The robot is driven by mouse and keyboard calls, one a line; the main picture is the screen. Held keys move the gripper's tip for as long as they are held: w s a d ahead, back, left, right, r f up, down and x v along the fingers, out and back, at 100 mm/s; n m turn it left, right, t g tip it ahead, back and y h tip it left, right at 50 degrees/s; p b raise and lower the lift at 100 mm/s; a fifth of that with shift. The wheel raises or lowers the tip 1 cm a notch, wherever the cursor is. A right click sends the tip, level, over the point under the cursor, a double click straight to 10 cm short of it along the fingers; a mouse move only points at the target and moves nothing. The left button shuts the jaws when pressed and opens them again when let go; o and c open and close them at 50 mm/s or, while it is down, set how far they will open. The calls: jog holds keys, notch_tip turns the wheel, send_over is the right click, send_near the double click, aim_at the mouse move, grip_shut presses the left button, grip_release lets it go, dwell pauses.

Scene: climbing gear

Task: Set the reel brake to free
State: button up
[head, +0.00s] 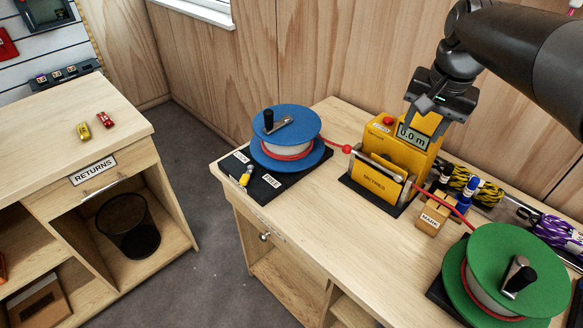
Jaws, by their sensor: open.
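The blue reel (287,127) sits on a black base plate (290,183) at the left end of the workbench. A small brake lever with a yellow grip (244,179) is on the front of that base. It lies between a label reading LOCK (241,157) and one reading FREE (271,181); I cannot tell which setting it is in. My gripper (432,108) is open and empty. It is up and to the right of the lever, in front of the yellow meter in the picture, well apart from the reel.
The yellow meter (384,188) stands mid-bench, with a red cord running through it from the blue reel to the green reel (508,270). A wooden block marked MARK (431,219) is beside it. Coiled ropes (465,182) lie behind. The bench front between the reels is clear.

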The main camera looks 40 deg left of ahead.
jog(key=s+a+f+n, duration=0.15)
jog(key=a+f, duration=0.25)
jog(key=a, duration=1)
jog(key=n+g+h, duration=0.2)
send_over(244, 178)
notch_tip(244, 178, down, 12)
jog(key=shift+m, duration=0.25)
notch_tip(244, 178, down, 10)
jog(key=shift+w+f, duration=0.1)
jog(key=shift+c, duration=0.4)
